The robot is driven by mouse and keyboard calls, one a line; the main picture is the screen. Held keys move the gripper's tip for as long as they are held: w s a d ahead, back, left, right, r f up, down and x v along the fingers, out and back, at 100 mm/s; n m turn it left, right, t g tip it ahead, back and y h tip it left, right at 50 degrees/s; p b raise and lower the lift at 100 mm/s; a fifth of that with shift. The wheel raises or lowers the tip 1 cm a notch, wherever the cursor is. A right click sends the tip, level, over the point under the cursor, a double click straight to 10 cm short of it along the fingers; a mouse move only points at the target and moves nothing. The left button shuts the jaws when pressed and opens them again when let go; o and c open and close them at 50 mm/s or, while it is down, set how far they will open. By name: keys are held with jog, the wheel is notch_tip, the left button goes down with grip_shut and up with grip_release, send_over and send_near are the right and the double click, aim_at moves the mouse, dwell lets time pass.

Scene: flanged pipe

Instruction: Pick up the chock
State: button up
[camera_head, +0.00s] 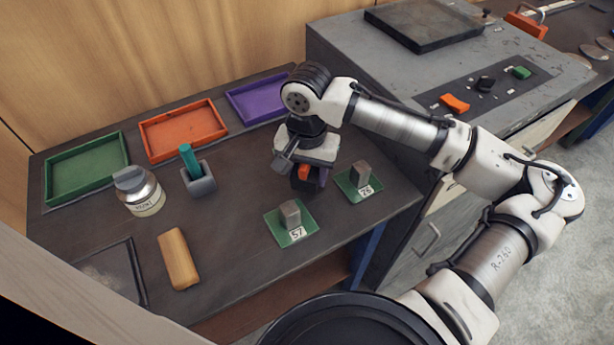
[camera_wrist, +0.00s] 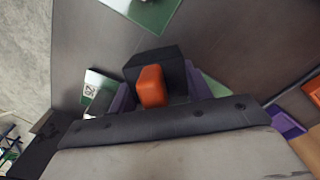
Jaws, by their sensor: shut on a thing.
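The chock shows as a dark block (camera_wrist: 140,63) with an orange part (camera_wrist: 152,87) in the wrist view. My gripper (camera_wrist: 160,97) is shut on it, with a purple finger at each side. In the head view my gripper (camera_head: 309,179) points down over the dark table, behind two green cards. Only a bit of the chock's orange (camera_head: 304,172) shows there; the fingers hide most of it. I cannot tell whether it touches the table.
Grey blocks stand on the near green card (camera_head: 279,234) and right green card (camera_head: 345,187). Left are a jar (camera_head: 138,190), a grey holder (camera_head: 200,183) and a tan block (camera_head: 178,258). Green (camera_head: 85,168), orange (camera_head: 183,130) and purple (camera_head: 258,98) trays line the back.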

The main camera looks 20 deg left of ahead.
notch_tip(320, 180, up, 18)
jog(key=b, duration=0.1)
jog(key=shift+f, duration=0.15)
